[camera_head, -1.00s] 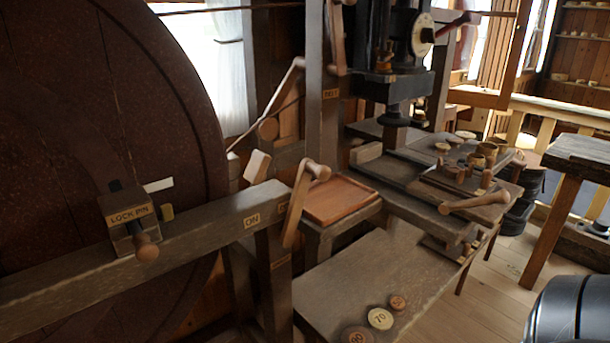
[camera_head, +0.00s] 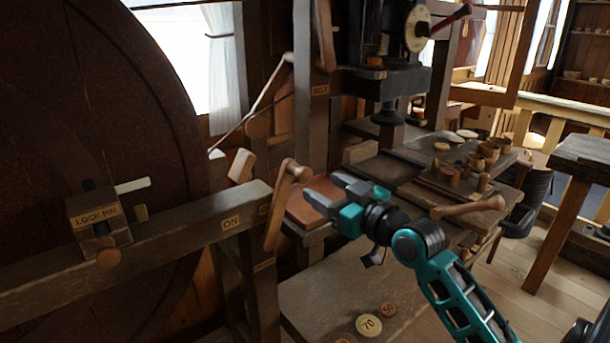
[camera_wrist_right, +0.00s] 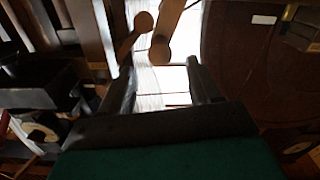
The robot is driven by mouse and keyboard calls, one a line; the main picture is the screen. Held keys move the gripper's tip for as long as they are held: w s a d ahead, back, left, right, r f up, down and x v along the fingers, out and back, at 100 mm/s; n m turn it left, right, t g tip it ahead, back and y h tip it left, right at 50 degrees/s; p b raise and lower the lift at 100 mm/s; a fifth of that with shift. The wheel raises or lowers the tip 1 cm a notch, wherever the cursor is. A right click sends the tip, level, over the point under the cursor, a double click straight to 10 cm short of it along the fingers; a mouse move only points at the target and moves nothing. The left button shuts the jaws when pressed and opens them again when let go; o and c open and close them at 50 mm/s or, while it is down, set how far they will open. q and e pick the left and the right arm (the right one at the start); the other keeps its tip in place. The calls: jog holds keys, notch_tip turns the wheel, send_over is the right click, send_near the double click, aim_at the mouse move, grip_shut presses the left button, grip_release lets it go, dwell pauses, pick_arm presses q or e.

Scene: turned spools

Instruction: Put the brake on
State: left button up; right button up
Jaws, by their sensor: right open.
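A wooden brake lever (camera_head: 275,218) with a round knob (camera_head: 301,174) stands near the end of the grey beam, leaning slightly right. A small "ON" plate (camera_head: 231,223) is on the beam to its left; another plate beside the lever is partly hidden. My right gripper (camera_head: 322,189) is open and empty, just right of the knob and apart from it, its fingers pointing at it. In the right wrist view, a wooden knob on an arm (camera_wrist_right: 160,48) shows ahead between the open fingers (camera_wrist_right: 160,78). My left gripper is not in view.
A large dark wheel (camera_head: 85,130) and a "LOCK PIN" block (camera_head: 98,218) are at left. A second knobbed lever (camera_head: 270,95) stands behind. A press (camera_head: 385,85) and a bench with a wooden handle (camera_head: 468,206) and small cups are at right. Numbered discs (camera_head: 368,325) lie below.

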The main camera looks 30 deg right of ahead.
aim_at(308, 179)
jog(key=w, duration=0.7)
jog(key=shift+w+a, duration=0.15)
jog(key=shift+a, duration=0.1)
jog(key=shift+c, duration=0.4)
grip_shut()
